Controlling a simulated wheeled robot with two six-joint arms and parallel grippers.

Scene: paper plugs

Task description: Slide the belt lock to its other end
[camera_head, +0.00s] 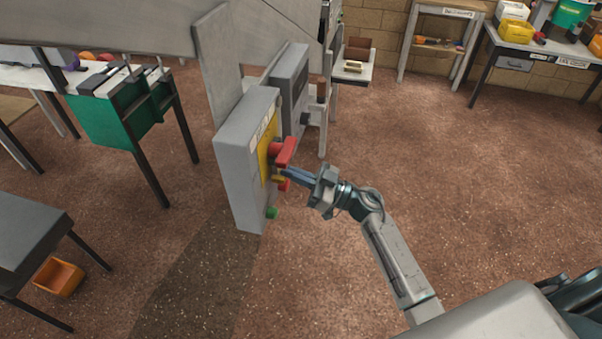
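A grey control box (240,165) with a yellow front plate (264,150) hangs left of centre. A red handle-like part (285,152) sticks out from the plate. A small yellow tab (278,179) and a lower red part (285,187) sit just below it. I cannot tell for sure which of these is the belt lock. My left gripper (287,172) points at these parts, its fingertips at or very near the yellow tab. Whether it touches or grips anything is too small to tell. My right gripper is out of view.
A green button (272,212) sits low on the box. A second grey box (289,88) stands behind it. A green bin (115,115) is by the left table. An orange bin (59,277) lies on the floor. The floor right of the box is clear.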

